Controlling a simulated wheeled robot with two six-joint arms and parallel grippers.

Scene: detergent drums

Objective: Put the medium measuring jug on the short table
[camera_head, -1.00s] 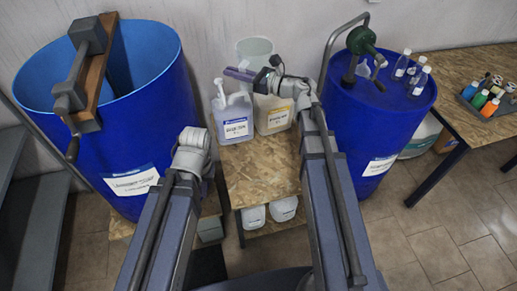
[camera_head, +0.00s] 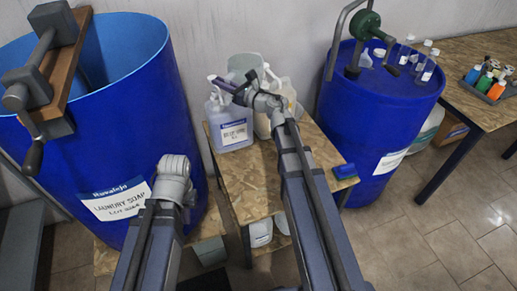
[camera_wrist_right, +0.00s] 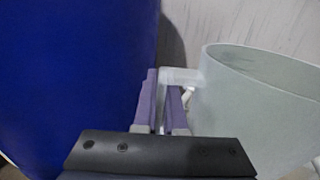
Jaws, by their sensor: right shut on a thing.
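The measuring jug (camera_head: 245,66), translucent and pale, is at the back near the wall, behind the bottles. My right gripper (camera_head: 233,88) is shut on its handle. In the right wrist view the purple fingers (camera_wrist_right: 159,105) close around the jug's handle, and the jug's wide open body (camera_wrist_right: 255,110) fills the right side, upright or nearly so. I cannot tell whether its base touches anything. A small chipboard table (camera_head: 245,187) stands in the middle, between two blue drums. My left gripper (camera_head: 173,172) is at lower left; its jaws are hidden by the wrist.
A jug-shaped detergent bottle (camera_head: 231,122) and a cream bottle (camera_head: 284,92) crowd the table's back. A blue block (camera_head: 345,171) lies at its right edge. The open drum (camera_head: 110,110) and closed drum (camera_head: 375,115) flank it. Another chipboard table (camera_head: 465,65) is at right.

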